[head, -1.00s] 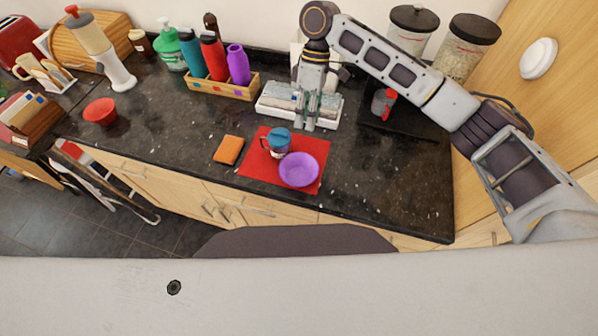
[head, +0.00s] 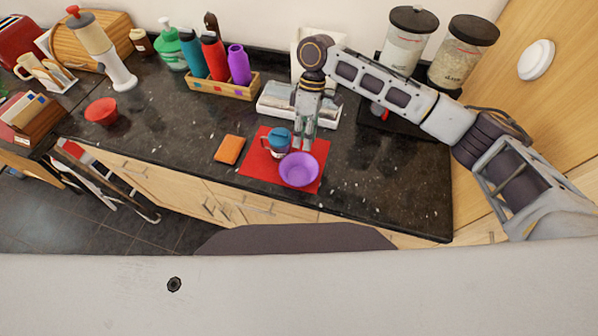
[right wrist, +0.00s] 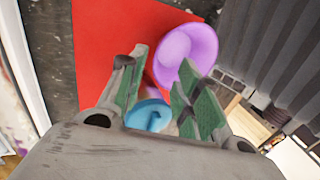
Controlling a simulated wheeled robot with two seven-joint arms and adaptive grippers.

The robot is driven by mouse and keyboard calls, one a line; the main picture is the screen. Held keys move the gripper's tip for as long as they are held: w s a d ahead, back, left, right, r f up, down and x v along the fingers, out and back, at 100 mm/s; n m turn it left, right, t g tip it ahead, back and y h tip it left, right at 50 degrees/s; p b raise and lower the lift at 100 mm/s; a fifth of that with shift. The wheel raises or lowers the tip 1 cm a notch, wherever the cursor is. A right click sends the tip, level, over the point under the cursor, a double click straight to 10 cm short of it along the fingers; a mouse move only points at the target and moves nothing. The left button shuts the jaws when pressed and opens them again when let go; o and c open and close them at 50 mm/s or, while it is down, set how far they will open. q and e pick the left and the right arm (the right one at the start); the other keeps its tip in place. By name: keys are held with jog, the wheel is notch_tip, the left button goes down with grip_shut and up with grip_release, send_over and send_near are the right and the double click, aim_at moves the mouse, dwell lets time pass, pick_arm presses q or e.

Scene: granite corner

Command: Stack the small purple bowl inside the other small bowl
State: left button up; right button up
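The small purple bowl (head: 299,170) sits upright and empty on a red mat (head: 253,171). It also shows past my fingertips in the right wrist view (right wrist: 186,52). The other small bowl is probably the red one (head: 101,111), on the counter far to the left. My right gripper (head: 302,149) is just behind the purple bowl, fingers pointing down. In the right wrist view its two green-padded fingers (right wrist: 156,78) are apart with a gap between them. The bowl's near rim lies close to the fingertips; contact cannot be told. My left gripper is not in view.
A blue-lidded glass jug (head: 279,142) stands on the mat, close beside my right gripper. An orange sponge (head: 229,150) lies left of the mat. A white tray (head: 322,120) and a wooden bottle box (head: 228,92) are behind. The counter between sponge and red bowl is clear.

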aim_at(299, 173)
jog(key=shift+d+p+x, duration=0.15)
jog(key=shift+p+x, duration=0.2)
jog(key=shift+x, duration=0.9)
jog(key=shift+d+p+x, duration=0.15)
jog(key=shift+p+x, duration=0.15)
jog(key=shift+x, duration=0.9)
jog(key=shift+w+f, duration=0.1)
grip_shut()
